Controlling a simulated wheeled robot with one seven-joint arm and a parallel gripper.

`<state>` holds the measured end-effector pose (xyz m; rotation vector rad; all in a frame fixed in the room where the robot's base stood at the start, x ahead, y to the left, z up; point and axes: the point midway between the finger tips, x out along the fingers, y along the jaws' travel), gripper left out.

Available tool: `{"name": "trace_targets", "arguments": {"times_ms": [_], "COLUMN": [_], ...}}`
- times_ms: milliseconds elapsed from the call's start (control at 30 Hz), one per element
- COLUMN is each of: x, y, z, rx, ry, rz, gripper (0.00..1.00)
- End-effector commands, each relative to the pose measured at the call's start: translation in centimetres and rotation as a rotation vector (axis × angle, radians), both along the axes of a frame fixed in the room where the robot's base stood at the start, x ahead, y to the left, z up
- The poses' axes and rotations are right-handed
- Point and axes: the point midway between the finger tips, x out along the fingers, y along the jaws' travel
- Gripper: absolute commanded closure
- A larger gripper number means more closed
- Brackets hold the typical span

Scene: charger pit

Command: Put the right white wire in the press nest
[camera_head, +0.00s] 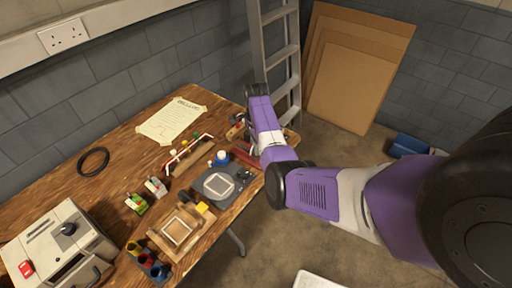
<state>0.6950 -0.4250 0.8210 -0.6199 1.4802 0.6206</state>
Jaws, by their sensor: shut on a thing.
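My gripper (249,137) is over the right end of the wooden table, mostly hidden behind my purple wrist link. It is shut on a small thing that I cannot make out. A wooden rack (193,157) stands at the middle of the table, with thin red and white wires (187,148) along its back. I cannot tell which of them is the right white wire.
A wooden frame with a pale square (179,230) and coloured cups (146,260) are at the front. A grey machine (60,246) stands front left. A black ring (93,161) and a paper sheet (171,121) lie behind. A ladder (279,54) stands beyond the table.

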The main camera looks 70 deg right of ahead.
Motion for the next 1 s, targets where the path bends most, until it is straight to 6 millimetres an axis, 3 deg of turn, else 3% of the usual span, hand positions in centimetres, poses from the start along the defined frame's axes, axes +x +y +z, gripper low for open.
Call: {"name": "trace_targets", "arguments": {"times_ms": [967,1000], "x": [0.01,0.01], "y": [-0.02,-0.02], "z": [-0.58,-0.58], "rx": [0.0,0.0], "ry": [0.0,0.0], "rz": [0.0,0.0], "gripper": [1.0,0.78]}}
